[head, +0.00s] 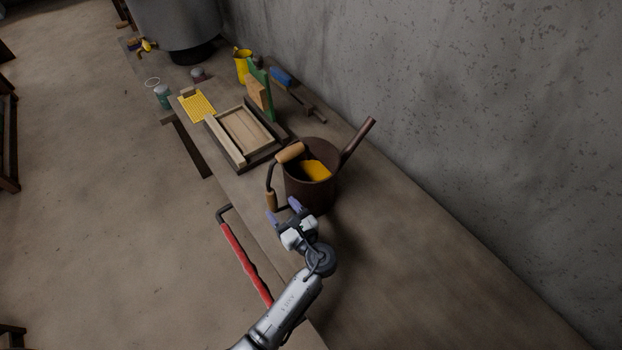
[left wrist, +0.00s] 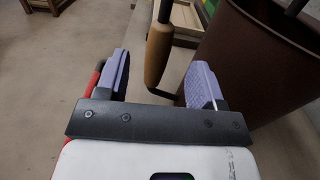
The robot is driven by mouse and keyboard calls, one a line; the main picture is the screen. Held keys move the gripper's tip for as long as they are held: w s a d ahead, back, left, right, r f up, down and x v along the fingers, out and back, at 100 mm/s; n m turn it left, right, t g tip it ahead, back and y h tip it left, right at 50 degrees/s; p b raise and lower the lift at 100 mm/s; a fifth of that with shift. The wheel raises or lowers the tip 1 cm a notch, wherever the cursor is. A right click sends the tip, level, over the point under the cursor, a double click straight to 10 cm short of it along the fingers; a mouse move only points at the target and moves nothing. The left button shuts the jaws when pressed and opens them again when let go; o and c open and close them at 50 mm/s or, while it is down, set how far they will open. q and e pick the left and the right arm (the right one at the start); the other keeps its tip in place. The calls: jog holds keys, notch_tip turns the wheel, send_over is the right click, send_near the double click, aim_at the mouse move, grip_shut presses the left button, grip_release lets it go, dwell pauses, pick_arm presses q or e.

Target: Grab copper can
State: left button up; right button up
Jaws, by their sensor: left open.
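The copper can (head: 318,195) is a dark brown can with a long spout and wooden grips on its handle, standing upright on the bench. Something yellow shows in its open top. My left gripper (head: 284,210) is beside the can's near left side, open, with lilac finger pads. In the left wrist view, the handle's lower wooden grip (left wrist: 157,57) appears between the open fingers (left wrist: 162,78), apart from both. The can's wall (left wrist: 255,62) is close beyond the right finger. My right gripper is not in view.
A red bar (head: 246,262) runs along the bench's front edge, near my left arm. A wooden tray (head: 232,157), a yellow mesh piece (head: 197,105) and a yellow jug (head: 242,66) stand farther back. A concrete wall (head: 480,100) borders the right. The bench is clear right of the can.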

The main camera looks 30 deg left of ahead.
pick_arm(q)
notch_tip(320, 180, down, 3)
jog(key=shift+r, duration=0.15)
jog(key=shift+x, duration=3.8)
grip_shut()
jog(key=shift+r+p, duration=0.1)
jog(key=shift+p, duration=0.2)
